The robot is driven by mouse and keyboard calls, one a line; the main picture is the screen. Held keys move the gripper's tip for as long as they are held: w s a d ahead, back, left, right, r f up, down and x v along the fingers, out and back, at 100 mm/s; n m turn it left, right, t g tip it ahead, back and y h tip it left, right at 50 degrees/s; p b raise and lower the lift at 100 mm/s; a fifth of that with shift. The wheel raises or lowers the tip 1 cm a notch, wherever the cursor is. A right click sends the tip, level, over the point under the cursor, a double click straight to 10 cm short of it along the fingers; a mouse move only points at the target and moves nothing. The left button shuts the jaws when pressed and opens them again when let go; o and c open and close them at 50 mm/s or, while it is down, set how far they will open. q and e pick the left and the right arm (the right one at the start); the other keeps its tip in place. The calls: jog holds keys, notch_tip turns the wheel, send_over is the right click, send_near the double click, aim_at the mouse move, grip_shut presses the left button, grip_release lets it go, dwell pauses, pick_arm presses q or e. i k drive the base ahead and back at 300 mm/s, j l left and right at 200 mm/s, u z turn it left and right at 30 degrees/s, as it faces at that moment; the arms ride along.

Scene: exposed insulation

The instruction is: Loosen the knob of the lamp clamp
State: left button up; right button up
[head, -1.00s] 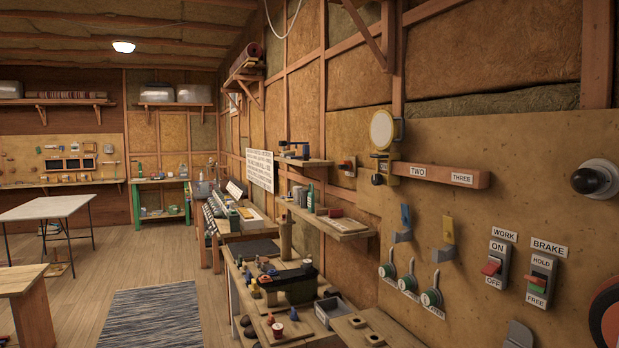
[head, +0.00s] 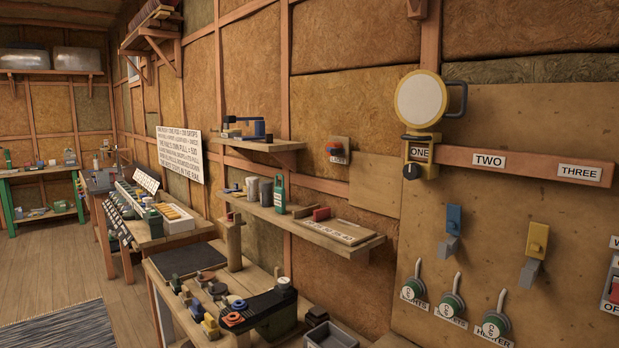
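The lamp (head: 421,98) has a round pale face and a dark handle on its right side. It sits on the wall rail at the upper right of the head view. Its yellow clamp (head: 420,153) grips the wooden rail (head: 530,166) at its left end, by the label ONE. The dark clamp knob (head: 411,172) is on the front of the clamp, at its lower left. Whether the knob is tight or loose cannot be seen. Neither of my grippers is in view.
Two wall shelves (head: 300,228) with small tools stick out left of the lamp. A cluttered workbench (head: 190,312) stands below them. Coloured switches (head: 453,222) and round green-rimmed controls (head: 453,305) are on the panel under the rail. Open floor (head: 50,260) lies at the left.

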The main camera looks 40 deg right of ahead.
aim_at(413, 172)
jog(key=i+j+z, duration=0.1)
jog(key=i+z, duration=0.25)
jog(key=i, duration=0.2)
jog(key=i+j+z, duration=0.3)
jog(key=i, duration=0.25)
